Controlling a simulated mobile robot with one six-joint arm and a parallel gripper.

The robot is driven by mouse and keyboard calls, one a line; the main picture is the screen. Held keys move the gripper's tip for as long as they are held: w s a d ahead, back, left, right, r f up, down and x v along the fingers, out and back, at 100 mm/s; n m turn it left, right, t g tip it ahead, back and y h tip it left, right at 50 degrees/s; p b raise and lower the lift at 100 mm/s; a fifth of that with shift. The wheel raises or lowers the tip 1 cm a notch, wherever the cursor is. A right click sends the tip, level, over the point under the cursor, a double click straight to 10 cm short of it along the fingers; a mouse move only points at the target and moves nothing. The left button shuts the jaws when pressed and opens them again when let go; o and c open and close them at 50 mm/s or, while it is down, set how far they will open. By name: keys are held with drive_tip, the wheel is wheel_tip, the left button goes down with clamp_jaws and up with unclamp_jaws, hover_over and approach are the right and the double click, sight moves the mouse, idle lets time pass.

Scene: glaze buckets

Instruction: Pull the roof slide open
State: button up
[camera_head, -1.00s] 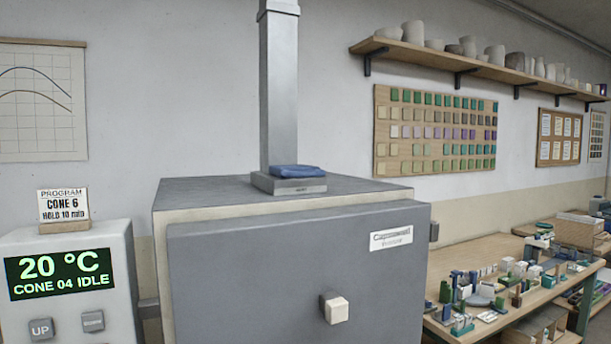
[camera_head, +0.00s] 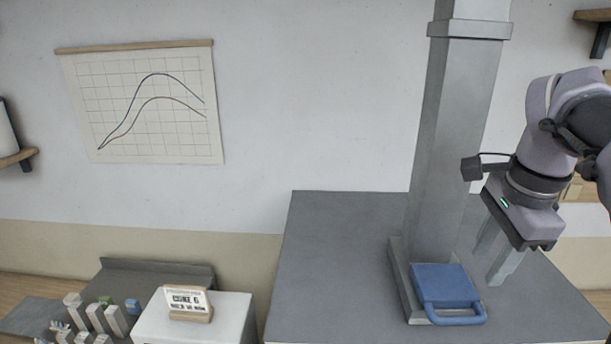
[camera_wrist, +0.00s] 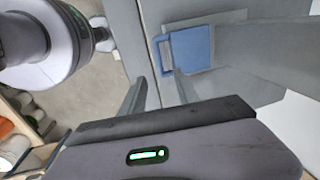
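The roof slide is a flat blue plate (camera_head: 440,282) with a loop handle (camera_head: 456,319) at its front edge. It lies at the foot of the grey flue (camera_head: 447,130) on the kiln roof. In the wrist view the blue slide (camera_wrist: 190,48) is beyond my fingertips, with its handle (camera_wrist: 162,56) on the left side. My gripper (camera_head: 494,262) is open and empty, pointing down to the right of the slide in the head view. In the wrist view my gripper (camera_wrist: 159,76) has a clear gap between its fingers, near the handle. Contact with the handle cannot be told.
The flue rises beside my arm. The grey kiln roof (camera_head: 335,235) is bare left of the flue. A cone sign (camera_head: 188,302) stands on the white controller box (camera_head: 225,320) at lower left. Small items (camera_head: 100,315) sit on a bench. A chart (camera_head: 145,105) hangs on the wall.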

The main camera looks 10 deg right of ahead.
drive_tip(key=d+r, duration=0.1)
drive_tip(key=r, duration=0.1)
drive_tip(key=b, duration=0.1)
approach(460, 318)
drive_tip(key=f, duration=0.4)
drive_tip(key=w+f, duration=0.1)
drive_tip(key=f, duration=0.1)
drive_tip(key=shift+f, duration=0.75)
drive_tip(key=shift+w+d+f, duration=0.15)
drive_tip(key=shift+w+f, duration=0.2)
drive_tip(key=shift+f, duration=0.05)
drive_tip(key=shift+s, duration=0.1)
clamp_jaws()
